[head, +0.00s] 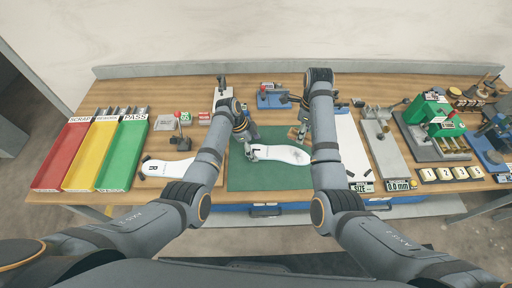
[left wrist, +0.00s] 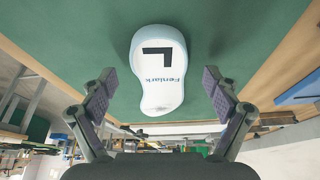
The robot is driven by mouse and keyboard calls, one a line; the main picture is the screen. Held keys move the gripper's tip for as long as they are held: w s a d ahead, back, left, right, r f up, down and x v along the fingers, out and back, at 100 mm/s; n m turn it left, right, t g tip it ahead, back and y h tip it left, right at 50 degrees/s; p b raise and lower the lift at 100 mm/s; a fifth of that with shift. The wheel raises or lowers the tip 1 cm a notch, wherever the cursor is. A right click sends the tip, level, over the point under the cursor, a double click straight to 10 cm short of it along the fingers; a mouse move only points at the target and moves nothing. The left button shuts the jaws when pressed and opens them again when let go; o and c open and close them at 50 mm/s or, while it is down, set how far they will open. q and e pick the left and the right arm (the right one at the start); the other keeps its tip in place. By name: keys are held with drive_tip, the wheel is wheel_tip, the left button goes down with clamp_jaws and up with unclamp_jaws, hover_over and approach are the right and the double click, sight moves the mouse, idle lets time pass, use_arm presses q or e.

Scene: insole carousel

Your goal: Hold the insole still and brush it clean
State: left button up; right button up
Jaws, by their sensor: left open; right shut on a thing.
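The white insole (head: 285,154) lies flat on the green mat (head: 262,180) in the middle of the table. In the left wrist view the insole (left wrist: 158,92) shows a black L mark and the word Fenlark. My left gripper (head: 250,148) is open at the insole's left end, its fingers spread on either side in the left wrist view; I cannot tell whether they touch it. My right gripper (head: 302,130) is shut on a small wooden-coloured thing, apparently the brush (head: 293,133), just behind the insole's right part. The bristles are not clear.
Another white insole (head: 167,168), marked R, lies left of the mat. Red, yellow and green trays (head: 122,158) stand at the far left. A blue fixture (head: 272,101) stands behind the mat. A grey gauge (head: 385,145) and a green press (head: 435,115) stand at right.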

use_arm(q)
drive_tip(key=shift+d+f, duration=0.2)
drive_tip(key=shift+f, duration=0.3)
drive_tip(key=shift+c, duration=0.3)
drive_tip(key=c, duration=1.2)
use_arm(e)
hover_over(297, 155)
drive_tip(key=shift+f, duration=4.1)
